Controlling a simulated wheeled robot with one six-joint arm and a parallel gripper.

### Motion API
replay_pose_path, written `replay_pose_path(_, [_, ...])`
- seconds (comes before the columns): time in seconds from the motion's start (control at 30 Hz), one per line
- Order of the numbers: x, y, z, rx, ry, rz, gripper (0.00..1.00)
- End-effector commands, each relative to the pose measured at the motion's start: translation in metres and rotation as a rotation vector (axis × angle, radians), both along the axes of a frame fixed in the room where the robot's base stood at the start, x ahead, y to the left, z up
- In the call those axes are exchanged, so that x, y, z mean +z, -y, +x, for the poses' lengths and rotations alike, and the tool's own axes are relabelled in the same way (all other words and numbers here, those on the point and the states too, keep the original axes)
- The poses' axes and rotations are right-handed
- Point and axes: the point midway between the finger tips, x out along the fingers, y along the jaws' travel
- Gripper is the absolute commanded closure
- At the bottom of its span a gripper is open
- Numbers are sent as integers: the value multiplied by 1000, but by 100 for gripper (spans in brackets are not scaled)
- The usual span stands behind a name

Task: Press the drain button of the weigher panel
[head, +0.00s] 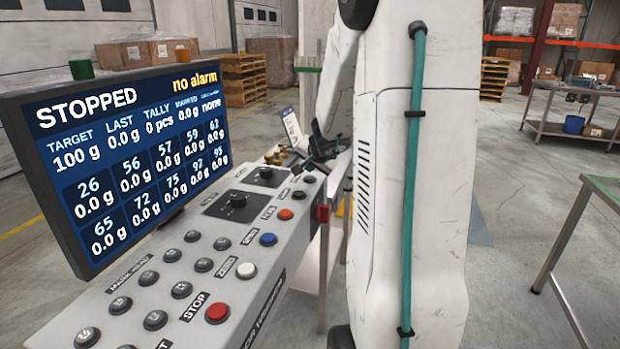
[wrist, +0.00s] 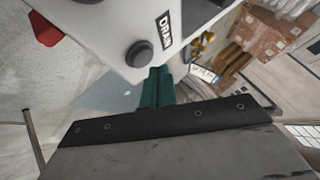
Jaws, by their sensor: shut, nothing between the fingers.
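The weigher panel (head: 232,290) is a light grey sloped console with rows of dark buttons and a column of coloured ones. In the wrist view, the drain button (wrist: 138,53) is a round black button beside a label reading DRAIN, near the panel's corner. In the head view it appears to be the dark button (head: 310,179) at the far end. My gripper (head: 302,166) is beyond that end, partly hidden by my arm. Its teal fingers (wrist: 157,72) are shut and empty, just beside the drain button in the wrist view; contact cannot be told.
The screen (head: 130,150) reads STOPPED and no alarm. The red stop button (head: 217,313), a white button (head: 246,270), a blue button (head: 268,239) and an orange button (head: 285,214) line the panel's edge. A metal table (head: 603,192) stands at right, with open floor between.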

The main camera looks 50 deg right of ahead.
Motion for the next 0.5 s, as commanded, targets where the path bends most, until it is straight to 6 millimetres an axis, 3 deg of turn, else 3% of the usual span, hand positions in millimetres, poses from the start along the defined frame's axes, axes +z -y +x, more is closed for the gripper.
replay_pose_path(0.5, [-6, 0, 0, -1, 0, 2, 100])
